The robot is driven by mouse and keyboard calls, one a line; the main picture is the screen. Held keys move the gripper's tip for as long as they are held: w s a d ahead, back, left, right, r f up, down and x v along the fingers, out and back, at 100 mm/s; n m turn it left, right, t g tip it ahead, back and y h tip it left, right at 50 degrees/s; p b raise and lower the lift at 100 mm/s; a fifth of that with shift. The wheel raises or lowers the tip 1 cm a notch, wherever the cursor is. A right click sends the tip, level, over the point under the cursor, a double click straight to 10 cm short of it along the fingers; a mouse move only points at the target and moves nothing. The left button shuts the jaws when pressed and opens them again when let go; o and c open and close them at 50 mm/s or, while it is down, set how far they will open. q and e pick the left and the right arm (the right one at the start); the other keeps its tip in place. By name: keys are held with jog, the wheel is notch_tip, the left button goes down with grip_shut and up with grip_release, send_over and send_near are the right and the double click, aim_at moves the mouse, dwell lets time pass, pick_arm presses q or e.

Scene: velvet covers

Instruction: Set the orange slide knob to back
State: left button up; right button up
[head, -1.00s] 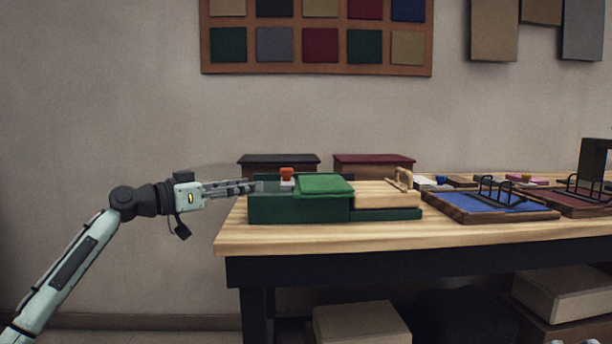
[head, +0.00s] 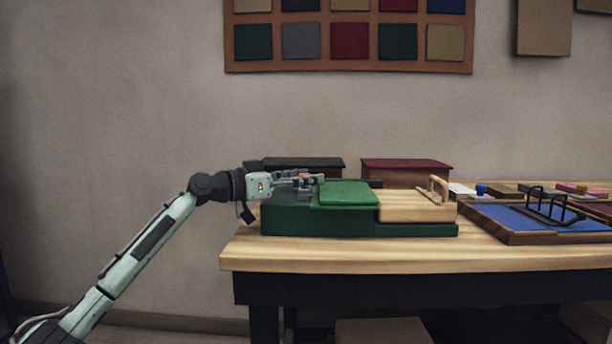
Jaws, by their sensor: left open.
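The orange slide knob (head: 304,174) shows only as a small orange patch among my fingers. It stands at the left part of the dark green box (head: 320,226), beside the green velvet pad (head: 347,194). My left gripper (head: 308,181) comes in from the left over that part of the box. Its fingers are open and overlap the knob in the picture, hiding most of it. I cannot tell whether they touch it. My right gripper is out of view.
A pale wooden block with a handle (head: 412,206) sits on the box's right side. A black-lidded box (head: 300,163) and a red-lidded box (head: 405,166) stand behind. A blue-lined tray (head: 520,222) lies to the right. The table's front strip (head: 350,257) is clear.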

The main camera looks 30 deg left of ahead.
pick_arm(q)
jog(key=shift+w, duration=0.15)
jog(key=shift+c, duration=0.5)
grip_shut()
